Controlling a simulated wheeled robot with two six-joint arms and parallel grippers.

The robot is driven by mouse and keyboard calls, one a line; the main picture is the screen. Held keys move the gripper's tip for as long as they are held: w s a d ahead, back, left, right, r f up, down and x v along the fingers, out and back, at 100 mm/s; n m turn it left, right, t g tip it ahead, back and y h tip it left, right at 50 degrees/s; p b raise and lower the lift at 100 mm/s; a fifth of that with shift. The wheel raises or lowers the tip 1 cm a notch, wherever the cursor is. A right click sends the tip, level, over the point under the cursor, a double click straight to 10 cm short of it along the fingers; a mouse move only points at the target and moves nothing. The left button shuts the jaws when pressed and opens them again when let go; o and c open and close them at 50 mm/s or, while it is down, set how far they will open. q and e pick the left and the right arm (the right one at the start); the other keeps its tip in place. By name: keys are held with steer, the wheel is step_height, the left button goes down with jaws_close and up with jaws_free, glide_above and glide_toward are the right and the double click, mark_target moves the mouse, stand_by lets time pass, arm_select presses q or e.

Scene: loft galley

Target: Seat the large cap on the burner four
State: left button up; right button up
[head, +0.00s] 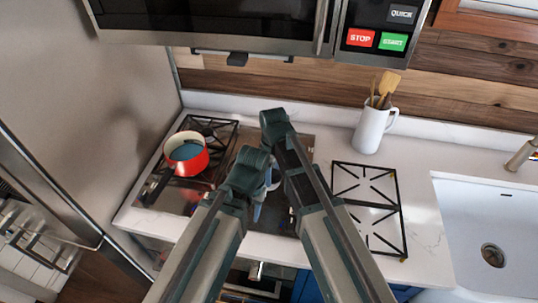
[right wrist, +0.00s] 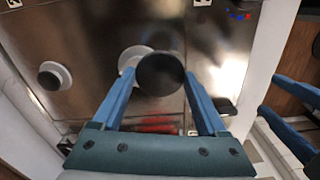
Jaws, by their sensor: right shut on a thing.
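The large cap (right wrist: 160,73) is a dark round disc between the blue fingers of my right gripper (right wrist: 160,76), which is shut on it. Below it a pale round burner (right wrist: 129,58) is partly covered; the cap looks offset from it, and its height above is unclear. I cannot read which is burner four. In the head view my right gripper (head: 262,203) is mostly hidden between the arms over the cooktop. Two blue fingers of my left gripper (right wrist: 268,94) appear apart at the right wrist view's right edge.
A red pot (head: 187,152) stands on the left side of the cooktop, near a black grate (head: 228,130). Another grate (head: 369,205) lies on the white counter to the right. A white utensil jug (head: 371,130) stands behind it, with the sink (head: 500,215) farther right.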

arm_select(q)
steer(key=shift+r, duration=0.55)
arm_select(e)
steer(key=w, duration=0.1)
steer(key=w+a, duration=0.1)
steer(key=w, duration=0.1)
steer(key=w+r, duration=0.1)
steer(key=shift+w+a+r, duration=0.1)
steer(key=shift+w+a, duration=0.05)
steer(key=shift+a, duration=0.05)
arm_select(q)
steer(key=shift+f, duration=0.1)
steer(key=b, duration=0.6)
glide_above(249, 228)
step_height(249, 228, down, 6)
steer(key=shift+w+d+r, duration=0.1)
steer(key=shift+d, duration=0.05)
arm_select(e)
step_height(249, 228, down, 6)
steer(key=shift+f, duration=0.1)
arm_select(q)
steer(key=shift+f+b, duration=0.4)
steer(key=shift+f, duration=0.2)
arm_select(e)
steer(key=shift+f, duration=0.55)
stand_by(0.4)
steer(key=o, duration=1.3)
